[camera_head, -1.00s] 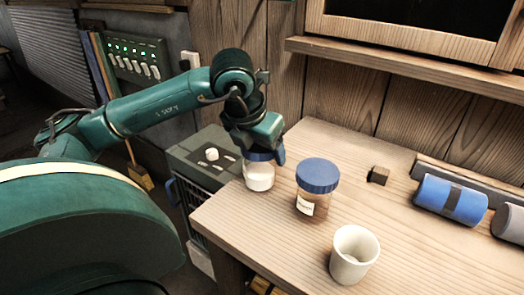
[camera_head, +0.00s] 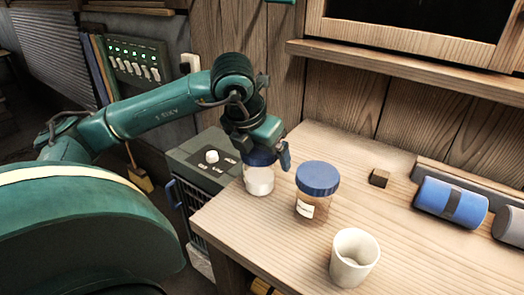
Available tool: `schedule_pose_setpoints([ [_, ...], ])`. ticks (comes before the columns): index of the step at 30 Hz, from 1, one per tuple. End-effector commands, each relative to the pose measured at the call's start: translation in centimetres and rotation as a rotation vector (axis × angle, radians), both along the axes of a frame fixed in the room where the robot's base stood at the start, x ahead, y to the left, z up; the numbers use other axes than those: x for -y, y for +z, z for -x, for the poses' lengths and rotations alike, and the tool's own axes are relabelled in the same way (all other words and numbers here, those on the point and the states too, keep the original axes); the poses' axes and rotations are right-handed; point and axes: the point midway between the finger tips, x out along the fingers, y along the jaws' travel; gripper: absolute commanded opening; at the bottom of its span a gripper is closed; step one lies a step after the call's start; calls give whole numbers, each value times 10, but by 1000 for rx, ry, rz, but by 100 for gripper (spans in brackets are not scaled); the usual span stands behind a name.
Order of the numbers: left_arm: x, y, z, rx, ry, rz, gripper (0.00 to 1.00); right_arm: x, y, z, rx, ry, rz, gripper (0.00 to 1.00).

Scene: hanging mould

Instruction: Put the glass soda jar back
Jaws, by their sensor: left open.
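A glass jar with white contents (camera_head: 259,181) and a blue lid stands upright near the left edge of the wooden table. It looks like the soda jar. My left gripper (camera_head: 266,153) is directly above it, open, pointing down at lid height. One finger shows to the right of the lid, with a small gap. A second jar with a blue lid, brown contents and a white label (camera_head: 310,196) stands just to the right. My right gripper is not in view.
A white cup (camera_head: 354,258) stands at the table's front. A small dark block (camera_head: 379,178) lies farther back. A blue roll (camera_head: 451,201) lies on the right. A grey cabinet (camera_head: 205,160) stands left of the table. The wooden shelf (camera_head: 400,72) overhangs the back.

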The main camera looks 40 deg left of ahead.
Motion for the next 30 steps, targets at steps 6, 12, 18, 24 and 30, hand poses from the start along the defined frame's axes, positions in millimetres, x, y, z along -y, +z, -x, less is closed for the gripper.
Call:
schedule_pose_setpoints([
  [6, 1, 39, 14, 9, 1, -1, 90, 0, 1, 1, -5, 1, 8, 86],
  [12, 4, 79, 30, 7, 1, 1, 90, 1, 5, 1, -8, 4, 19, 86],
  [18, 5, 104, 42, 4, 0, 0, 90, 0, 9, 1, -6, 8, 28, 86],
  [24, 5, 110, 45, 2, 0, 0, 90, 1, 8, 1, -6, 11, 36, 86],
  [30, 5, 109, 45, 1, 0, 0, 90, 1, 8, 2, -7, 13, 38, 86],
])
